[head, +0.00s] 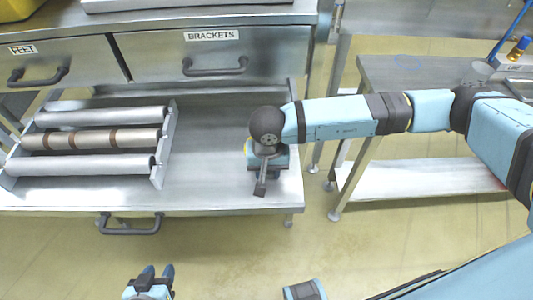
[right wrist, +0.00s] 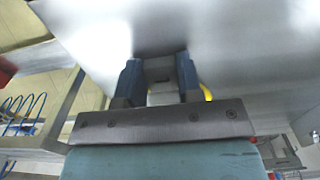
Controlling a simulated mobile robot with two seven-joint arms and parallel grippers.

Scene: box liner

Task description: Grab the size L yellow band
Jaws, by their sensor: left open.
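A small curved yellow piece, likely the yellow band (head: 247,147), shows at the left side of my right wrist in the head view. A yellow curve also shows just beyond the right-hand finger in the right wrist view (right wrist: 206,93). Most of it is hidden, and no size mark can be read. My right gripper (right wrist: 158,72) has its fingers apart, with no band visible between them; it points down over the right part of the open drawer (head: 210,180). My left gripper (head: 155,272) is open and empty at the bottom, in front of the drawer.
A rack with three rollers (head: 95,170) fills the drawer's left part; the middle one has brown bands. Closed drawers labelled FEET (head: 50,65) and BRACKETS (head: 225,60) are above. A steel table (head: 400,70) stands right. The drawer's middle is clear.

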